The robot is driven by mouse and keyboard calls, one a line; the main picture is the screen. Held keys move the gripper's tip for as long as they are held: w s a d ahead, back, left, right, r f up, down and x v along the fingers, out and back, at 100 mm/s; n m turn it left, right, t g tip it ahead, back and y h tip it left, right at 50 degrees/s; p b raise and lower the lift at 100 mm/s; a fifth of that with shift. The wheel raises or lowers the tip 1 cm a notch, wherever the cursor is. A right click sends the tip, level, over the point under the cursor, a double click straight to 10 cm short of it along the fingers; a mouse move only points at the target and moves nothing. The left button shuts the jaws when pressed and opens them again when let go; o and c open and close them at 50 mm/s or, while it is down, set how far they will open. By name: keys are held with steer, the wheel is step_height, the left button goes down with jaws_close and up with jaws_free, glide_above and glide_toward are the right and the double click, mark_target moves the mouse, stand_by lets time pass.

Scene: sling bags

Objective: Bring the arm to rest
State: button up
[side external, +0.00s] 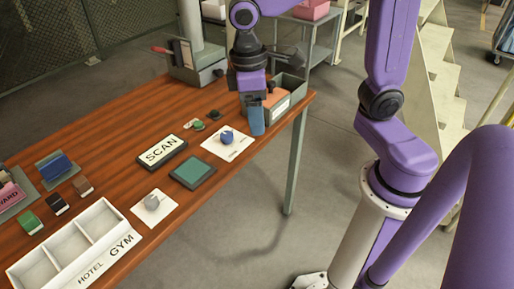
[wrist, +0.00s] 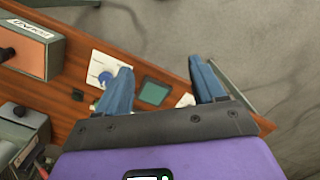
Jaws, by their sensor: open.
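My gripper (wrist: 164,88) is open, with its two blue fingers apart and nothing between them in the wrist view. In the side view my gripper (side external: 256,128) points down above the table's right end, close to an orange-fronted box (side external: 276,103). The wooden table (side external: 120,132) runs under it. On the table, a blue object (side external: 227,136) sits on a white card (side external: 238,146), left of my gripper; it also shows in the wrist view (wrist: 105,79).
A green pad (side external: 193,171), a SCAN sign (side external: 162,151), a grey object (side external: 152,201) on a card and a white divided tray (side external: 75,245) lie along the table. A grey machine with a post (side external: 194,66) stands at the back. Open floor (side external: 320,185) lies right of the table.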

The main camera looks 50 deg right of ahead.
steer(key=s+d+f+n, duration=0.1)
steer(key=s+d+n, duration=0.1)
steer(key=s, duration=0.5)
steer(key=s+d+f+n+t+y, duration=0.1)
steer(key=s+d+f+n, duration=0.1)
steer(key=s, duration=0.5)
steer(key=shift+d+n, duration=0.5)
steer(key=shift+d, duration=0.15)
stand_by(0.4)
